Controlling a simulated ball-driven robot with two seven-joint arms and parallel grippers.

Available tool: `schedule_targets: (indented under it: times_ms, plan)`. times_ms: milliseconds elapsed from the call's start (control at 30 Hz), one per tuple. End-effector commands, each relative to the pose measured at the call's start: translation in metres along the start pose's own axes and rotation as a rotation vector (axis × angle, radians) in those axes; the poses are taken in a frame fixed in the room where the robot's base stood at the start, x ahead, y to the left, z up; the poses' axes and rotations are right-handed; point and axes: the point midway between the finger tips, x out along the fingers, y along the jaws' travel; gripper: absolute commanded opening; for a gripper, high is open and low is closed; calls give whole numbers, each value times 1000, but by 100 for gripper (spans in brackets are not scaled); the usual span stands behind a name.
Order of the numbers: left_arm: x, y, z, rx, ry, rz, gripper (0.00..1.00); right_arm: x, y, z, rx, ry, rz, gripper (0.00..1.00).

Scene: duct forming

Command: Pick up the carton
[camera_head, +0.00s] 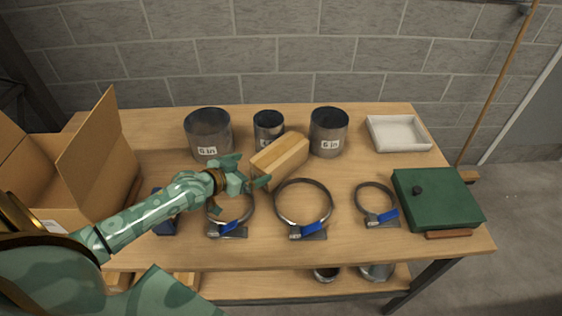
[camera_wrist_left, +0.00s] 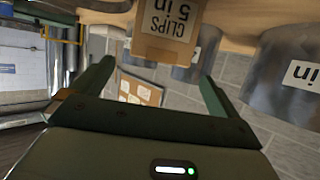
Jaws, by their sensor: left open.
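The carton (camera_head: 281,157) is a small tan box lying on the workbench in front of the metal ducts. In the left wrist view the carton (camera_wrist_left: 165,32) shows a white label reading "CLIPS 5 in". My left gripper (camera_head: 251,173) is open at the carton's near left end. In the left wrist view its two fingers (camera_wrist_left: 155,78) are spread, and the carton appears beyond their tips, with nothing visibly held. Whether a finger touches the carton I cannot tell. My right gripper is not in view.
Three metal ducts (camera_head: 208,130) stand behind. Clamp rings with blue handles (camera_head: 304,203) lie in front; one is partly under my left gripper. A large open cardboard box (camera_head: 105,150) is at left. A white tray (camera_head: 398,133) and green case (camera_head: 437,198) are at right.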

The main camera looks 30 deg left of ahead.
Motion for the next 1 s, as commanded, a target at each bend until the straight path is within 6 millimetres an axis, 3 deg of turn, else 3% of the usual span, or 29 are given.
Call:
schedule_targets:
  times_ms: [100,333,600,900,1000]
  plan:
    - [25,0,2,-1,0,0,100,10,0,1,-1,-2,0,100]
    - [44,0,-2,1,0,0,100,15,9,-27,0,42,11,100]
    - [85,2,-8,1,-2,0,100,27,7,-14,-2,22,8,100]
    - [90,2,-10,2,-2,0,100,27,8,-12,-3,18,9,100]
    - [90,2,-10,2,-2,0,72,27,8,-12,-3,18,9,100]
